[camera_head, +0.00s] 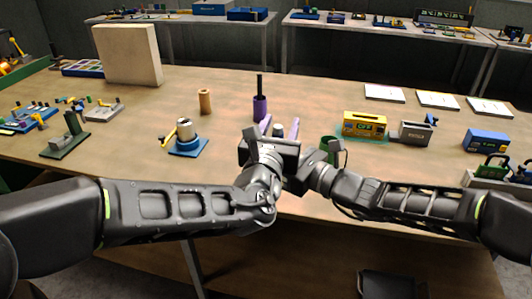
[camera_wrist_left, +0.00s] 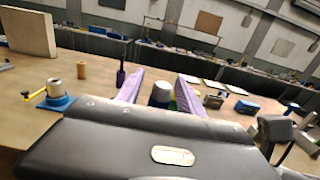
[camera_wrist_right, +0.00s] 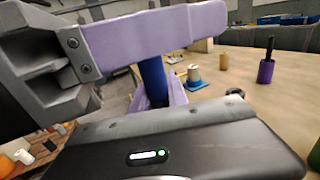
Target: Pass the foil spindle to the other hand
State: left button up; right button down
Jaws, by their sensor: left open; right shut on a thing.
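The foil spindle, a blue shaft (camera_wrist_right: 152,80) with a pale grey end, is held in my right gripper (camera_wrist_right: 156,98), whose purple fingers are shut on it. My left gripper (camera_head: 281,128) is open, its purple fingers either side of the spindle's pale end (camera_wrist_left: 162,91) in the left wrist view. One left finger (camera_wrist_right: 160,35) crosses in front of the spindle in the right wrist view. In the head view only the spindle's pale top (camera_head: 278,130) shows between the fingers, and my right gripper's fingers are hidden. I cannot tell whether the left fingers touch it.
A purple holder (camera_head: 260,109) with a dark rod stands behind the grippers. A green cup (camera_head: 329,147) is close by on the right. A tan cylinder (camera_head: 205,101) and a blue-based unit (camera_head: 188,147) stand left. A yellow box (camera_head: 365,124) stands right.

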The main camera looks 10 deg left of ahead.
aim_at(277, 136)
pick_arm(q)
jog(key=shift+s, duration=3.8)
jog(key=shift+a, duration=0.1)
